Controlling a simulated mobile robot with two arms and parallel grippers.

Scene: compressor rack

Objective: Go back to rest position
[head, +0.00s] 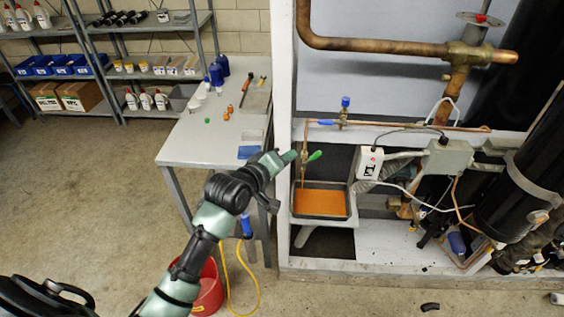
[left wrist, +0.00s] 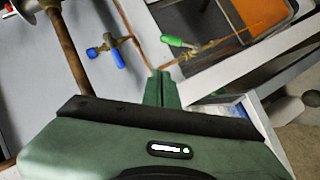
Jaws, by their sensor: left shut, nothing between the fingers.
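My left arm reaches in from the bottom of the head view. Its left gripper (head: 285,158) is shut and empty, just left of the green valve handle (head: 315,155) on the rack. In the left wrist view the green fingers (left wrist: 161,88) are together, with nothing between them. The green handle (left wrist: 178,41) is just beyond them there, and a small gap seems to show. My right gripper is in neither view.
A black tray (head: 322,216) holding orange liquid sits below the valve. A blue valve (head: 345,103) is on the copper line above. A grey table (head: 190,150) with tools and bottles stands left of the rack. A red bucket (head: 208,290) is on the floor beside my arm.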

